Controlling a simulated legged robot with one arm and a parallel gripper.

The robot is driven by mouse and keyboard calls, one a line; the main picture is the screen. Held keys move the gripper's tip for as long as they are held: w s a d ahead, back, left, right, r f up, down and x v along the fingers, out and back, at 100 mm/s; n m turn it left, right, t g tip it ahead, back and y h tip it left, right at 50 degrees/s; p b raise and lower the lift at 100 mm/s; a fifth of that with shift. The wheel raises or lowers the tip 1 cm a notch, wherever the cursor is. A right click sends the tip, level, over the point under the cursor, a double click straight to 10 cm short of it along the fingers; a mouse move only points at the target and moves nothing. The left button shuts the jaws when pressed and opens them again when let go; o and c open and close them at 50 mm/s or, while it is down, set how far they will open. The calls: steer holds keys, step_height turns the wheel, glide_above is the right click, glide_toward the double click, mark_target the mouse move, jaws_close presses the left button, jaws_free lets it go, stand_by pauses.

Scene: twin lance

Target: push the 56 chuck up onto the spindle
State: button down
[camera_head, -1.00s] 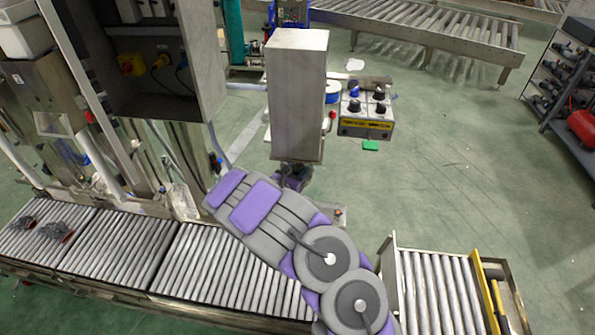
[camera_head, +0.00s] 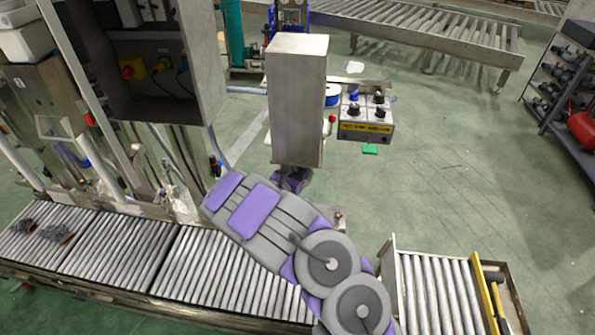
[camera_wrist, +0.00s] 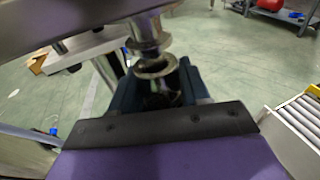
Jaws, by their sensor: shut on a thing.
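In the wrist view my gripper (camera_wrist: 152,95) is shut on the chuck (camera_wrist: 155,68), a shiny metal ring-like piece with a dark hollow in its upper end. The spindle (camera_wrist: 147,35), a metal shaft with a wider collar, hangs straight above the chuck. The two look very close; I cannot tell whether they touch. The chuck's lower part is hidden between the dark fingers, and I cannot read any number on it. In the head view my purple and grey arm reaches to the tall metal housing, and my gripper and the chuck are mostly hidden below it.
The tall metal housing (camera_head: 297,100) stands above the work area. A control box with knobs (camera_head: 366,115) sits to its right. A roller conveyor (camera_head: 120,245) runs along the left front, with dark parts on it. Another short roller section (camera_head: 435,290) lies at lower right. Green floor is open at right.

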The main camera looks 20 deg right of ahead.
steer(key=shift+r, duration=0.85)
steer(key=shift+c, duration=2.3)
jaws_free()
steer(key=p+v, duration=0.4)
steer(key=v, duration=1.3)
steer(key=shift+a, duration=0.2)
